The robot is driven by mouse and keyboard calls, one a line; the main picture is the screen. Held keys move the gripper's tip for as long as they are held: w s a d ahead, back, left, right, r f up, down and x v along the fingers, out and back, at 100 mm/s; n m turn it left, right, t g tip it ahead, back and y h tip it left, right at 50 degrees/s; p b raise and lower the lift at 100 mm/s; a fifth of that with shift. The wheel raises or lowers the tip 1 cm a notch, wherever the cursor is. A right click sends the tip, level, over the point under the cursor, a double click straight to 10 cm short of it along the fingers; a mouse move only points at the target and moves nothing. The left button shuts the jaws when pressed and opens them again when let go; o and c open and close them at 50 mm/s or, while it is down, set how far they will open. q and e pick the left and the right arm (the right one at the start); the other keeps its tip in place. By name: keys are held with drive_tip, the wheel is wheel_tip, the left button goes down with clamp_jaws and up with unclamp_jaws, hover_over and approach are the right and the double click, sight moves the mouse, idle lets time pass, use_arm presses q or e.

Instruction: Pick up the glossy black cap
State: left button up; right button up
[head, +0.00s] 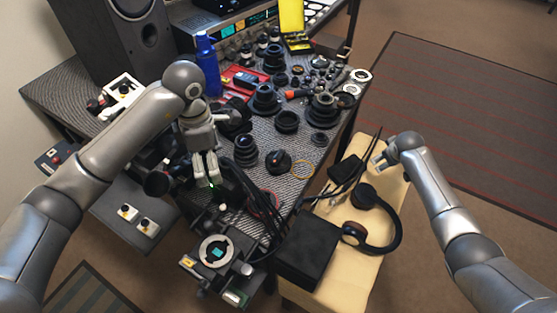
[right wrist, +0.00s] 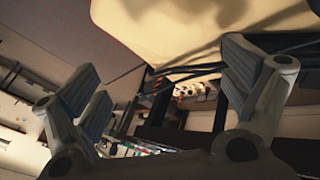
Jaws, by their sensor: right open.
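Several black round parts lie on the dark textured bench, so I cannot say for sure which is the glossy black cap. A shiny black round piece (head: 278,160) near the bench's front right edge is one candidate. My left gripper (head: 207,182) points down to the left of it, over the dark equipment; its finger gap is too small to judge. My right gripper (head: 378,160) is above the tan padded surface, to the right of the bench. In the right wrist view its fingers (right wrist: 165,90) are wide apart with nothing between them.
Headphones (head: 375,222) and a black box (head: 309,248) lie on the tan surface (head: 340,275). Lens barrels (head: 264,98), a blue bottle (head: 207,65) and a red tray (head: 240,78) crowd the bench. A round-topped fixture (head: 216,252) stands in front.

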drive_tip(key=w+a+r+n+y, duration=0.1)
drive_tip(key=a+r, duration=0.3)
drive_tip(key=a, duration=0.3)
drive_tip(key=w+a+r+n+g+y, duration=0.1)
drive_tip(key=w+a+r, duration=0.1)
drive_tip(key=a+r, duration=0.2)
drive_tip(key=w+a+r+y, duration=0.1)
drive_tip(key=a+r, duration=0.3)
drive_tip(key=a, duration=0.6)
drive_tip(key=shift+w+a+r+n+y, duration=0.15)
drive_tip(key=shift+a+n+y, duration=0.15)
drive_tip(key=shift+n+y, duration=0.15)
drive_tip(key=s+a+r+n+g+y, duration=0.1)
drive_tip(key=s+a+r+n, duration=0.1)
drive_tip(key=a+r, duration=0.55)
drive_tip(key=s+a+r+n+g+y, duration=0.25)
drive_tip(key=a+r, duration=0.35)
drive_tip(key=a, duration=0.3)
drive_tip(key=g+h, duration=0.2)
drive_tip(key=h, duration=0.3)
hover_over(278, 156)
drive_tip(key=f, duration=1.3)
drive_tip(key=shift+w+d, duration=0.15)
drive_tip(key=shift+d, duration=0.1)
drive_tip(key=shift+a+f, duration=0.2)
drive_tip(key=shift+f, duration=2.65)
drive_tip(key=c, duration=1)
